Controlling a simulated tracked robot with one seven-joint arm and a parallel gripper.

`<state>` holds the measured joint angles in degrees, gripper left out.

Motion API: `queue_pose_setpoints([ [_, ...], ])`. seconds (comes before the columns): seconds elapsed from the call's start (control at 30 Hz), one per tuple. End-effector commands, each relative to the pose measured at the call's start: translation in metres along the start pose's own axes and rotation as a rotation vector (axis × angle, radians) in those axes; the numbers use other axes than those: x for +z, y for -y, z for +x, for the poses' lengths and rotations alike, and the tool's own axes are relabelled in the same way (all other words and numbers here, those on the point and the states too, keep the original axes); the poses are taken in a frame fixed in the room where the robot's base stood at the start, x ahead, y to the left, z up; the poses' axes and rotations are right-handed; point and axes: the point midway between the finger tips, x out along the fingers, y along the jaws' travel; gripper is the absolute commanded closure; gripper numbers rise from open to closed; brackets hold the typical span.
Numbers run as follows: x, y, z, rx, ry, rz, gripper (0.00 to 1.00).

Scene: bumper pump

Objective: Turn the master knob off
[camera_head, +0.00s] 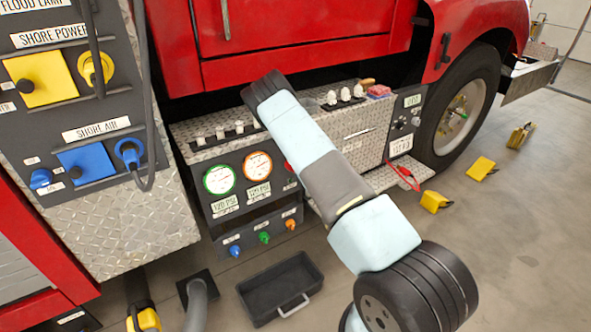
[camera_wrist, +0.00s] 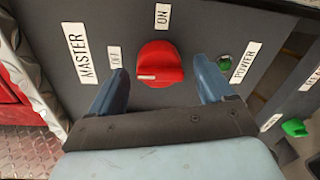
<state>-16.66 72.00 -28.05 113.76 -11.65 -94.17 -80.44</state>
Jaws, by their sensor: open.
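The red master knob (camera_wrist: 161,62) is on a dark grey panel in the wrist view, with a MASTER label (camera_wrist: 79,53) to its left. An ON label (camera_wrist: 162,17) is above it and a small OFF label (camera_wrist: 116,62) is to its left. A short white mark on the knob's lower left lies roughly level and faces left. My gripper (camera_wrist: 160,76) is open, one finger on each side of the knob in the picture, with gaps visible on both sides. I cannot tell the depth between fingertips and knob. My fingers cannot be made out in the head view.
A POWER label (camera_wrist: 244,62) and a small green light (camera_wrist: 224,62) are right of the knob. A green knob (camera_wrist: 294,128) is at the far right. In the head view, my arm crosses before the truck's gauge panel (camera_head: 222,207); a black crate (camera_head: 262,300) is on the floor.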

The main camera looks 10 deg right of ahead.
Motion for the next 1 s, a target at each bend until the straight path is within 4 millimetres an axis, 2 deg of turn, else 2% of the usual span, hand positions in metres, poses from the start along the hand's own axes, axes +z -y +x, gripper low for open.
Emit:
queue_pose_setpoints([
  [0.4, -0.001, 0.002, -0.081, -0.004, 0.0, 0.001, 0.19],
  [0.53, -0.001, 0.001, -0.102, -0.003, 0.0, 0.001, 0.19],
  [0.7, -0.001, 0.001, -0.118, -0.002, -0.002, 0.001, 0.19],
  [1.0, -0.001, 0.001, -0.124, 0.0, -0.002, 0.001, 0.19],
])
